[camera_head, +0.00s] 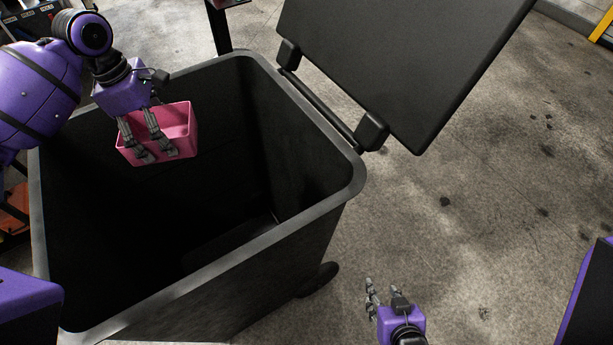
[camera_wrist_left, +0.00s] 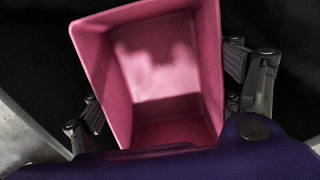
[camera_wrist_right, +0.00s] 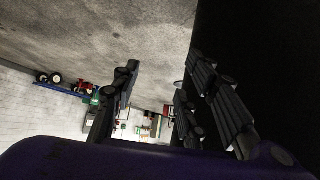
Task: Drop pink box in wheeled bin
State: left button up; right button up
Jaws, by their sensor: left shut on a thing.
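The pink box (camera_head: 178,120) is a small open-topped box held over the opening of the black wheeled bin (camera_head: 252,248). My left gripper (camera_head: 156,150) is shut on the pink box, with its fingers reaching over it. The left wrist view shows the box's open inside (camera_wrist_left: 160,70), empty, with fingers at both sides. The bin is large, and its dark inside looks empty where visible. Its lid (camera_head: 400,65) is swung open to the back right. My right gripper (camera_head: 384,292) is empty, to the right of the bin near the front, with its fingers apart.
A bin wheel (camera_head: 318,280) shows at the bin's lower right. The concrete floor (camera_head: 490,200) to the right is clear. A dark post (camera_head: 219,28) stands behind the bin. An orange-brown object (camera_head: 14,225) is at the far left.

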pick_arm(q)
jog(key=shift+w+a+r+n, duration=0.2)
jog(key=shift+a+r+n, duration=0.3)
jog(key=shift+r+n, duration=0.15)
jog(key=shift+f, duration=3.05)
jog(key=o, duration=1.1)
jog(key=r, duration=0.4)
jog(key=a+r, duration=0.1)
jog(key=r, duration=0.7)
jog(key=shift+s+a, duration=0.2)
jog(key=shift+a, duration=0.15)
